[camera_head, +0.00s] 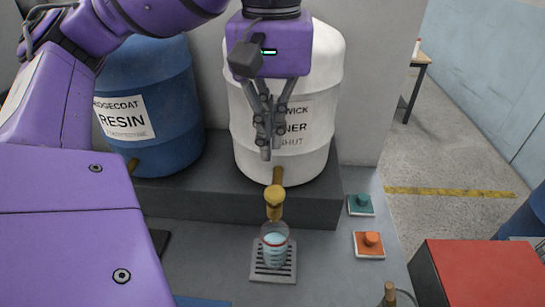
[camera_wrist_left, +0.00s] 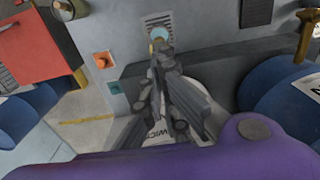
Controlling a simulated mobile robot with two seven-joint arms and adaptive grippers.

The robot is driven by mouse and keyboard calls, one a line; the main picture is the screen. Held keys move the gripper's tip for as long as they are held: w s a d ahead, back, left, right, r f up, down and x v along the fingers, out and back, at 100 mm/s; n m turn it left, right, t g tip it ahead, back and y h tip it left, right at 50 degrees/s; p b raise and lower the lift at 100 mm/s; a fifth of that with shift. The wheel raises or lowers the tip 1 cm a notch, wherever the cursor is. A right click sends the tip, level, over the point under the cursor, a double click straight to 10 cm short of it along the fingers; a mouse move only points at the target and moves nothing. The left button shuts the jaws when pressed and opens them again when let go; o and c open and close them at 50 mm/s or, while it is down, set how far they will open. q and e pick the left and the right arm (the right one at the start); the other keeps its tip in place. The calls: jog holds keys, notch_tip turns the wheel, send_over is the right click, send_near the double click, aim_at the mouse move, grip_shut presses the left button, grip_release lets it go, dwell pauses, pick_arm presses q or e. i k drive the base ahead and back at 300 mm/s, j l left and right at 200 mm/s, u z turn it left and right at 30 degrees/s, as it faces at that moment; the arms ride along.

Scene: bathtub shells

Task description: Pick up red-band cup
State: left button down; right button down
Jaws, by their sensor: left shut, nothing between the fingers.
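The red-band cup (camera_head: 274,243) is a clear cup holding pale blue liquid, with a red band near its top. It stands upright on a grey slotted drip grate (camera_head: 285,275), under the yellow tap (camera_head: 275,197) of the white drum (camera_head: 240,115). My left gripper (camera_head: 266,152) is shut and empty, pointing down in front of the white drum, above and behind the tap and cup in the picture. In the left wrist view the cup (camera_wrist_left: 158,35) shows small beyond the fingers, partly hidden by them. My right gripper is not in view.
A blue resin drum (camera_head: 165,85) stands left of the white one on a dark ledge (camera_head: 230,205). A green button (camera_head: 360,203) and an orange button (camera_head: 371,240) lie right of the cup. A red-topped box (camera_head: 485,270) stands at the lower right.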

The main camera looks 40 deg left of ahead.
aim_at(275, 237)
jog(key=k, duration=1.5)
